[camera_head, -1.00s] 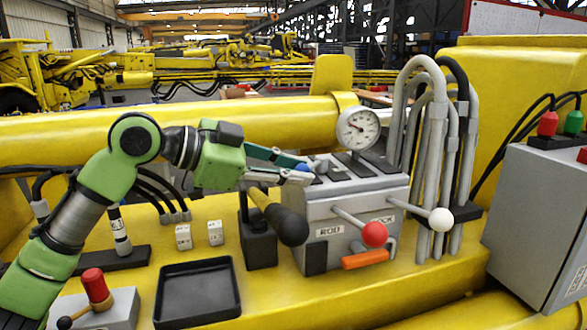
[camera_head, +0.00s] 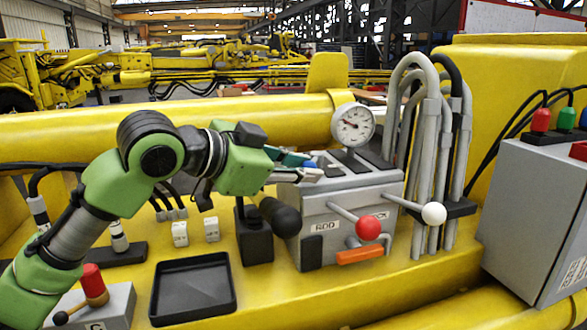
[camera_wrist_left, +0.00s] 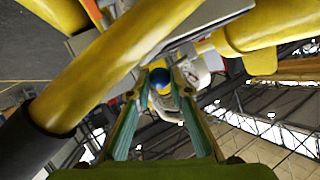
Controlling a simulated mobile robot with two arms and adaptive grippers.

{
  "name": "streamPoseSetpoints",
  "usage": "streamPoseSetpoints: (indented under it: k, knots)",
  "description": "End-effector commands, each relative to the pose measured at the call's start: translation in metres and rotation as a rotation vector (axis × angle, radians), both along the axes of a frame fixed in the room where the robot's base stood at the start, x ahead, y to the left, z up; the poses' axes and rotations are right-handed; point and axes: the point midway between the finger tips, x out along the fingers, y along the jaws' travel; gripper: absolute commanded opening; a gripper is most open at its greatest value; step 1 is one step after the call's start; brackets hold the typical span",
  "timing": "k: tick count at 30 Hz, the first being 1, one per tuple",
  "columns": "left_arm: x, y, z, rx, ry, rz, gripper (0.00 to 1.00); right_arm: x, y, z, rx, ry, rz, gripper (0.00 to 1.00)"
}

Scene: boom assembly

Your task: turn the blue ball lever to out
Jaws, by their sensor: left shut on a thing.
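The blue ball (camera_head: 309,163) is the knob of a lever at the back left of the grey valve box (camera_head: 322,205). Only a small part of it shows in the head view, behind my fingers. In the left wrist view the blue ball (camera_wrist_left: 160,77) sits between my two fingertips. My left gripper (camera_head: 311,172) is shut on it, reaching in from the left over the yellow-handled lever. The lever's rod is mostly hidden. My right gripper is not in view.
Close by are a yellow lever with a black grip (camera_head: 283,216), a red ball lever (camera_head: 368,228), a white ball lever (camera_head: 433,213) and an orange handle (camera_head: 360,255). A gauge (camera_head: 352,125) and grey hoses (camera_head: 420,150) stand behind. A black tray (camera_head: 194,286) is at front left.

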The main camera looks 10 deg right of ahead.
Motion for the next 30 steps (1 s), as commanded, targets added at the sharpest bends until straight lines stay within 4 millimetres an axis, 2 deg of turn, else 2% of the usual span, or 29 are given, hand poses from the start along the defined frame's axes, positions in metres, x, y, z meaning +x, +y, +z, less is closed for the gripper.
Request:
streamPoseSetpoints:
  k: [9,10,11,12,23,30]
  knots:
    - [-0.001,-0.001,0.003,-0.007,-0.003,0.003,0.0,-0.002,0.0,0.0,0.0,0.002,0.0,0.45]
    - [-0.001,-0.001,0.003,-0.007,-0.003,0.003,0.27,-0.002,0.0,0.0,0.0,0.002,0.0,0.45]
    - [-0.001,-0.001,0.002,-0.006,-0.003,0.003,0.35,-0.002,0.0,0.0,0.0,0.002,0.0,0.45]
    - [-0.001,-0.001,0.002,-0.006,-0.003,0.003,0.36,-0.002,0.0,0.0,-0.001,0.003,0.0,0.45]
    - [-0.002,0.002,0.002,-0.004,-0.002,0.003,0.36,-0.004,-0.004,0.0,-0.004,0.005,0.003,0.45]
    - [-0.021,0.031,0.016,-0.005,-0.005,0.006,0.36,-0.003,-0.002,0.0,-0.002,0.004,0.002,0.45]
